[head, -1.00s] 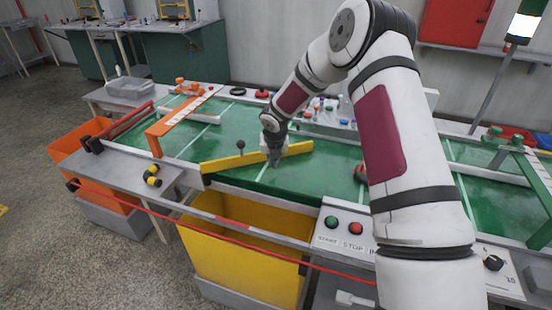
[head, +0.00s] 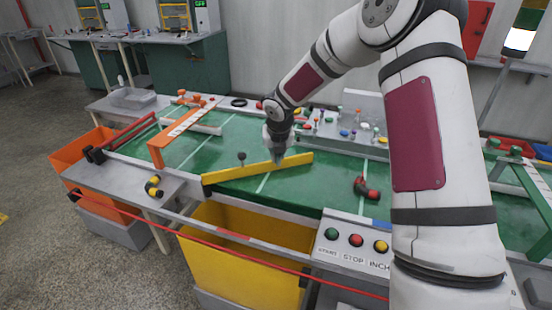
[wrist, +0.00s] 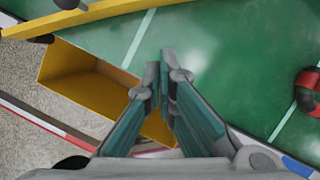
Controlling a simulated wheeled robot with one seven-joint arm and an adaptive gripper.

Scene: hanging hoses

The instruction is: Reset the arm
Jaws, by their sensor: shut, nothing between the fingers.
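My white arm with maroon panels reaches over the green conveyor (head: 330,185) from the right in the head view. My gripper (head: 277,159) points down by the yellow diverter bar (head: 225,175), which lies at a slant across the belt. In the wrist view my gripper (wrist: 163,85) has its teal fingers close together with nothing between them. The fingers are above the belt's near edge, with the yellow bin (wrist: 85,80) below and to the left. How high the fingers are above the belt is hard to tell.
A red and black hose piece (head: 367,188) lies on the belt to the right. A yellow and black piece (head: 153,186) lies on the grey side table. A button panel (head: 350,245) stands at the front. An orange gate (head: 157,152) spans the belt's left part.

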